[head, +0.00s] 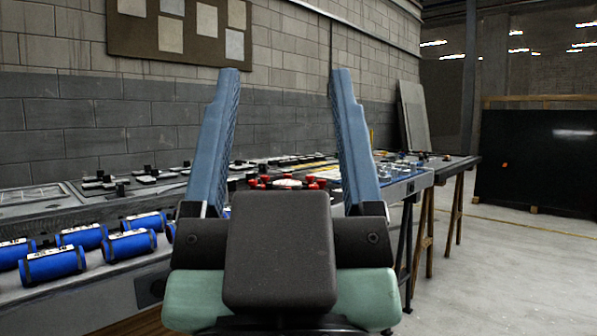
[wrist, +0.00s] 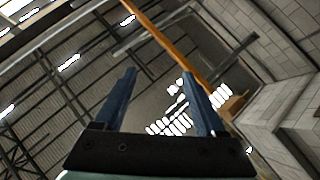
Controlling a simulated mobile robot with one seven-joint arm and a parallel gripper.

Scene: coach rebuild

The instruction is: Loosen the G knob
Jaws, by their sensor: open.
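My gripper (head: 285,73) is open and empty, its two blue fingers raised upright in the middle of the head view. In the wrist view, my gripper (wrist: 159,73) points up at the roof beams, with nothing between the fingers. A bench behind it carries small red parts (head: 313,182), seen between the fingers, and dark knob-like parts (head: 148,171) on panels at left. They are too small for me to read any letter, so I cannot tell which is the G knob. My gripper hides part of the bench.
Blue cylinders with white labels (head: 53,265) lie along the near left bench. A blue-edged table (head: 408,187) with small metallic parts stands at right, on trestles. A block wall (head: 60,130) runs behind. The floor (head: 510,270) at right is open, before a dark panel (head: 535,160).

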